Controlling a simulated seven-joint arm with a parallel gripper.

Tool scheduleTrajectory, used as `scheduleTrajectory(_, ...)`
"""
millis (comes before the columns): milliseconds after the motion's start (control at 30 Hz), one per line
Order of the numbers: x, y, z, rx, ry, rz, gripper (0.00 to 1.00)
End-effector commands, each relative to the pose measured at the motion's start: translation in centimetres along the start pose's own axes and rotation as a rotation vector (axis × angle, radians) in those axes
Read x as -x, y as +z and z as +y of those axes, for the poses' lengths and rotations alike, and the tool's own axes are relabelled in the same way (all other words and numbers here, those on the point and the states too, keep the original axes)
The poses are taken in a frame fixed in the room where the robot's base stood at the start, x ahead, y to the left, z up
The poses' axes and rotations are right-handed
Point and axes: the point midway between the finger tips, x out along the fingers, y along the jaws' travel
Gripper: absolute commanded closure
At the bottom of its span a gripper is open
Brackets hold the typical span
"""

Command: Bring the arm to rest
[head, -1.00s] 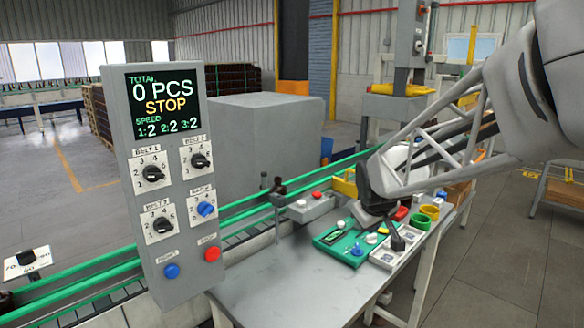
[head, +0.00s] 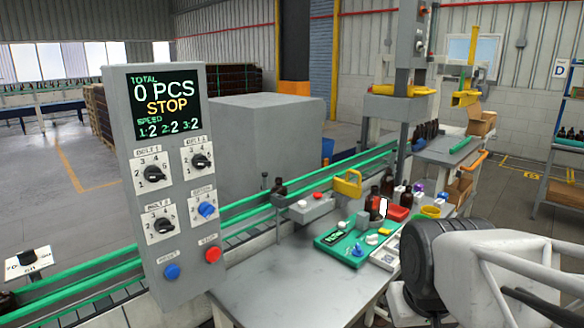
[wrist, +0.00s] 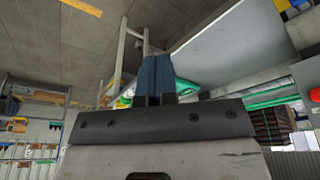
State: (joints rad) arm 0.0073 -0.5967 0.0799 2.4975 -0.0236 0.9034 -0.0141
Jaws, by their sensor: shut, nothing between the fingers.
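My arm comes in from the lower right of the head view, with its dark wrist part low beside the right side of the grey work table (head: 290,290). The fingers are hidden in the head view. In the wrist view my gripper (wrist: 154,75) shows two dark blue fingers pressed together with nothing between them. The underside or edge of a pale tabletop (wrist: 240,45) shows beyond the fingers in the wrist view.
The control panel (head: 185,235) reads 0 PCS and STOP. A green-railed conveyor (head: 240,205) runs behind. Shelving (head: 561,150) stands at the far right.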

Motion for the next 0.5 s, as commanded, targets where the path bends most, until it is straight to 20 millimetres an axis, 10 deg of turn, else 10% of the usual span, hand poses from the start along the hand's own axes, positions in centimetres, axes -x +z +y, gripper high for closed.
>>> scheduleTrajectory(500,0.0,2.8,-0.2,-0.041,-0.01,-0.026,1.0)
